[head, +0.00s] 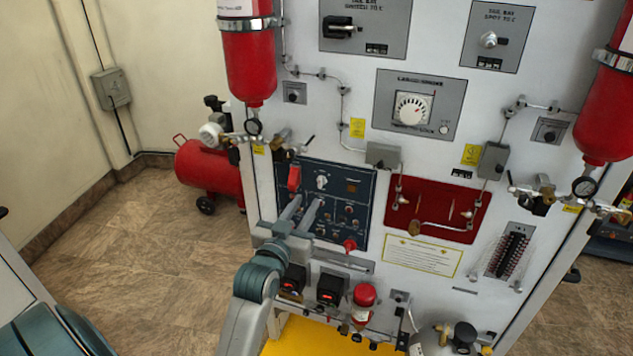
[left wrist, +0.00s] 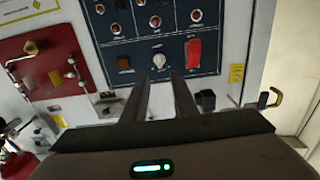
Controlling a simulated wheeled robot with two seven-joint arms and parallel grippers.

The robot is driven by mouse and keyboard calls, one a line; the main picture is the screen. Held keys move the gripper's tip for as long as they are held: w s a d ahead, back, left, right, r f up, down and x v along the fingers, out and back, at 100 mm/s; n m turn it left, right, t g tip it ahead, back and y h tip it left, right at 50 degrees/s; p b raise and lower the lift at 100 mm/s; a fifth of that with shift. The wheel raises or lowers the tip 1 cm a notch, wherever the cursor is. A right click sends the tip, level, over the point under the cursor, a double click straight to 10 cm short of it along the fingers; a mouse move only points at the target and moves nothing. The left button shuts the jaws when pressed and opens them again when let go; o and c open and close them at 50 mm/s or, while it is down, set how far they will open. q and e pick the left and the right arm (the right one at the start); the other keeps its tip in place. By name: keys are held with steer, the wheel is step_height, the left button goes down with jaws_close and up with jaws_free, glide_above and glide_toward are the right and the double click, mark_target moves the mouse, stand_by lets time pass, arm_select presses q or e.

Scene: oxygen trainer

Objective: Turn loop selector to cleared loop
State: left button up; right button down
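A white rotary knob (head: 321,181) sits on a dark blue control panel (head: 368,190), right of a red switch cover (head: 294,178). I take it for the loop selector; its label and setting are too small to read. The knob (left wrist: 158,59) also shows in the left wrist view, near the red cover (left wrist: 193,52). My left gripper (head: 307,199) is open and empty in front of the panel, fingers pointing at the knob. In the left wrist view the gripper's fingertips (left wrist: 162,77) frame a gap just below the knob; contact is not visible. My right gripper is out of view.
A red recessed panel (head: 436,207) with tubing lies right of the blue panel. Above are a large dial (head: 411,109) and a black-handled selector (head: 342,32) on grey plates. Red cylinders (head: 249,60) flank the cabinet. Open floor (head: 150,260) lies left.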

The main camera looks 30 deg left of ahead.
mark_target(319, 182)
arm_select(q)
steer(key=p+x, duration=0.2)
steer(key=x, duration=0.7)
steer(key=shift+p, duration=0.4)
steer(key=shift+s, duration=0.1)
steer(key=shift+c, duration=0.2)
jaws_close()
